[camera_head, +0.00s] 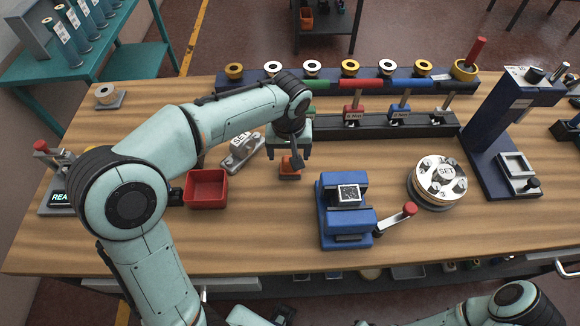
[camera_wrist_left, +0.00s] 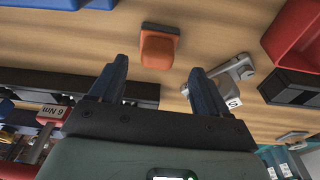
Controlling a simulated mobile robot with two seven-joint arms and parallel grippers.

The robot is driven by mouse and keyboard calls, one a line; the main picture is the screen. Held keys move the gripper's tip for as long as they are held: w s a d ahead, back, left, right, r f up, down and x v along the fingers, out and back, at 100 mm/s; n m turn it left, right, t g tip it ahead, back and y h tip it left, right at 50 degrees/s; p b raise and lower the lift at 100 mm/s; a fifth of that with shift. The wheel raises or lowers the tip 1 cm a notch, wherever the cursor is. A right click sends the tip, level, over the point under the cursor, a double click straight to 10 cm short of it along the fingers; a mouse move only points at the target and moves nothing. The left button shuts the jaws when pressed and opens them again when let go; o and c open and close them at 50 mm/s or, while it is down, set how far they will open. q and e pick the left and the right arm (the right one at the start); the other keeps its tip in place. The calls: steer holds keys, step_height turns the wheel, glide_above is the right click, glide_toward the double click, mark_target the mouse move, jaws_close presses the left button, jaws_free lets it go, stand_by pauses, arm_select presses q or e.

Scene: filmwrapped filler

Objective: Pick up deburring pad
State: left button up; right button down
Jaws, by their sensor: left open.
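The deburring pad looks to be the small orange block on a dark base (camera_head: 290,172), lying on the wooden bench between the red bin and the blue vise. It also shows in the left wrist view (camera_wrist_left: 158,48), ahead of the gap between my fingers. My left gripper (camera_head: 294,158) points down just above and behind the pad and partly overlaps it in the head view. In the wrist view its two dark fingers (camera_wrist_left: 157,72) are spread, with nothing between them. Whether a finger touches the pad cannot be told. My right gripper is not in view.
A red bin (camera_head: 206,188) stands left of the pad, and a metal fixture (camera_head: 241,151) lies behind it. A blue vise (camera_head: 343,214) with a red-tipped handle stands to the right, then a round metal dial (camera_head: 438,182). A dark rack (camera_head: 425,124) runs behind. Bare bench lies in front of the pad.

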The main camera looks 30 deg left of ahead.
mark_target(290, 166)
arm_select(q)
steer(key=shift+w+a+f, duration=0.1)
steer(key=shift+w+f, duration=0.05)
steer(key=shift+f, duration=0.9)
steer(key=shift+w+d+f, duration=0.1)
steer(key=shift+w+f, duration=0.1)
steer(key=shift+f, duration=0.8)
steer(key=shift+w+a+f, duration=0.1)
steer(key=shift+w+f, duration=0.05)
steer(key=shift+f, duration=0.9)
steer(key=c, duration=1.1)
